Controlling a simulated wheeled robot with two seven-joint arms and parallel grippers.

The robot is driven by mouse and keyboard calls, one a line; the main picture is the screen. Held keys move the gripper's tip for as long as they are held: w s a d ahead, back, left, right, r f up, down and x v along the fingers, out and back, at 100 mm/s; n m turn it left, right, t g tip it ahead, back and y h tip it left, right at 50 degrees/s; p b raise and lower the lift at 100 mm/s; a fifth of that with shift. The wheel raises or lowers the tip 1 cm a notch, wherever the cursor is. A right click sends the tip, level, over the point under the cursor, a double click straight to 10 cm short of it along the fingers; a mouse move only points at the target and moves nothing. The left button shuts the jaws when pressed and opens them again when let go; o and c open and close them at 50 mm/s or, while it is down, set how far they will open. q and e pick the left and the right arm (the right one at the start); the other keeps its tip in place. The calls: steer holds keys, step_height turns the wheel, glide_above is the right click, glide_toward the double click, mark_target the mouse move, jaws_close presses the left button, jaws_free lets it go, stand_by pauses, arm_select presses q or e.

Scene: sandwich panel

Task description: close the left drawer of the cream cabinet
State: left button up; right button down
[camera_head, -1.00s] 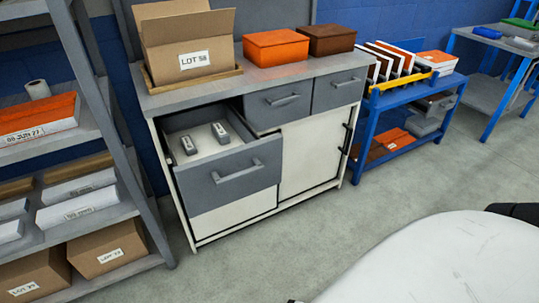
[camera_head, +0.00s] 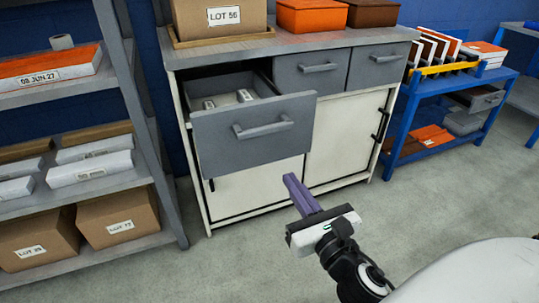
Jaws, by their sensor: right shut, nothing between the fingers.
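The cream cabinet (camera_head: 345,135) stands ahead with a grey top. Its left drawer (camera_head: 250,152) is pulled out, with a grey front and a bar handle (camera_head: 263,127). Two small grey items (camera_head: 228,100) lie inside it. My right gripper (camera_head: 288,178) is in front of the cabinet, its purple fingers shut and empty, pointing up and left. In the picture it lies just below the right part of the drawer front and seems apart from it. My left gripper is not in view.
Two closed grey drawers (camera_head: 319,67) sit to the right of the open one. A grey shelf rack (camera_head: 150,120) with boxes stands close on the left. A blue cart (camera_head: 450,88) is at the right. The floor (camera_head: 250,250) before the cabinet is clear.

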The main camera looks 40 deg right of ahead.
mark_target(264, 142)
steer(key=x, duration=1.3)
steer(key=shift+w, duration=0.2)
